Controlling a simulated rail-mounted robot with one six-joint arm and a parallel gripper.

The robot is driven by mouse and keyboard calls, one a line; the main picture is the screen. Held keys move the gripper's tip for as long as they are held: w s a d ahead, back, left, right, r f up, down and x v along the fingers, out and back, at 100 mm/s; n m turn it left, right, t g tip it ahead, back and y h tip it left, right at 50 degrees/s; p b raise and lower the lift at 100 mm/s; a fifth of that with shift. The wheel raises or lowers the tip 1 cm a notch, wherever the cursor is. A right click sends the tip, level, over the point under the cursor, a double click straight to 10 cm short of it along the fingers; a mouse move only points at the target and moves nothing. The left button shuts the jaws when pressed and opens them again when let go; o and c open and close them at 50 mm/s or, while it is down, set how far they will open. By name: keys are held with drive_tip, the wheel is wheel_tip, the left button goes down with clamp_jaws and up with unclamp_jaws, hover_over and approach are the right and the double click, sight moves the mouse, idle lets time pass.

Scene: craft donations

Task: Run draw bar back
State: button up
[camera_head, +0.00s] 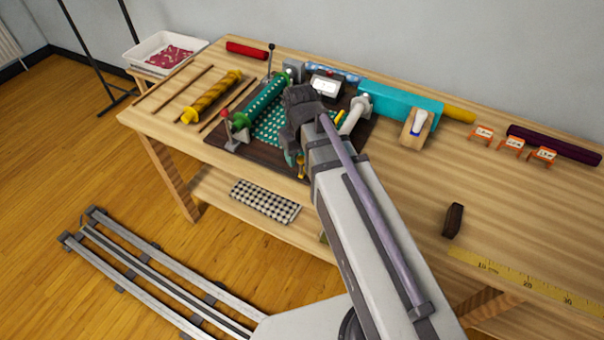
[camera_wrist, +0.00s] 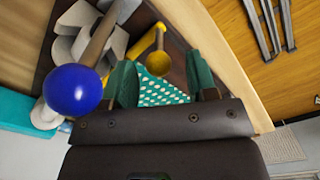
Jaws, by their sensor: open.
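A yellow ball-ended bar (camera_wrist: 158,62), which may be the draw bar, shows in the wrist view. My gripper (camera_wrist: 161,72) is open, with its two green fingers on either side of the yellow ball. I cannot tell whether they touch it. White-dotted teal cloth (camera_wrist: 158,90) lies just beyond. In the head view the cloth (camera_head: 268,128) is on a dark board, running from a dotted roll (camera_head: 262,100). My arm hides the board's right part there. A bit of yellow (camera_head: 301,168) shows by my fingertips at the board's front edge.
A blue knob (camera_wrist: 75,90) on a lever stands close left of my fingers. A red-knobbed clamp (camera_head: 226,114), a black-knobbed lever (camera_head: 271,48) and a white display (camera_head: 325,86) surround the cloth. A teal box (camera_head: 405,103) stands right. The table's front right is mostly clear.

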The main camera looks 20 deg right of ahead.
wheel_tip(320, 180, down, 4)
drive_tip(key=shift+f+b, duration=0.1)
drive_tip(key=shift+b, duration=1.1)
drive_tip(key=shift+c, duration=0.3)
clamp_jaws()
